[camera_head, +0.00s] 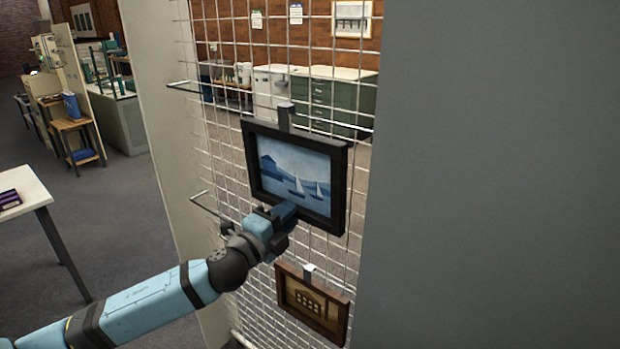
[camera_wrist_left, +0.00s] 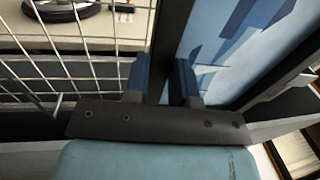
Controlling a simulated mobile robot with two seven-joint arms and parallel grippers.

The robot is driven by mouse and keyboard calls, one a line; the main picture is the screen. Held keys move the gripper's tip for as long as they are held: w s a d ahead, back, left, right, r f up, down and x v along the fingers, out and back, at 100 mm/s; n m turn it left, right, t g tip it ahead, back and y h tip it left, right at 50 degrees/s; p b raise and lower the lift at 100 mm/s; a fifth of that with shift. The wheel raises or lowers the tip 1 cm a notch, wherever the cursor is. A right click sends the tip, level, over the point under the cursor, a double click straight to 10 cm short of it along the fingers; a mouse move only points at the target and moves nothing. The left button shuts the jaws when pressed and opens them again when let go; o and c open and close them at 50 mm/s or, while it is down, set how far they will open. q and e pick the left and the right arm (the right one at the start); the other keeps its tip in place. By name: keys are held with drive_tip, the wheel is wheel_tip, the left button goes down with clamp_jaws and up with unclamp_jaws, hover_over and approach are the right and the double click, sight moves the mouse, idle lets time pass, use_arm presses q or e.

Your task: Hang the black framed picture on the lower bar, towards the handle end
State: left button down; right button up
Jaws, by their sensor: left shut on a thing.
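The black framed picture (camera_head: 296,176), a blue scene with sailboats, is upright in front of the wire mesh rack in the head view. My left gripper (camera_head: 283,213) is shut on its lower frame edge; in the left wrist view the two fingers (camera_wrist_left: 162,82) straddle the dark frame (camera_wrist_left: 172,38). The grey hook (camera_head: 286,116) on its top overlaps the upper bar (camera_head: 225,97); I cannot tell whether it rests on it. The lower bar (camera_head: 207,207) shows at its left end, then passes behind my gripper. My right gripper is not in view.
A brown framed picture (camera_head: 312,302) with a light hook hangs below and slightly right, close under the black frame. A plain grey surface (camera_head: 490,180) fills the right side. A pale panel (camera_head: 158,110) edges the mesh (camera_head: 225,40) at left. A white table (camera_head: 22,186) stands far left.

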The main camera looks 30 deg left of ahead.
use_arm(q)
drive_tip(key=s, duration=0.3)
drive_tip(key=shift+s+a, duration=0.15)
drive_tip(key=shift+s, duration=0.25)
drive_tip(key=shift+r, duration=0.1)
idle(0.4)
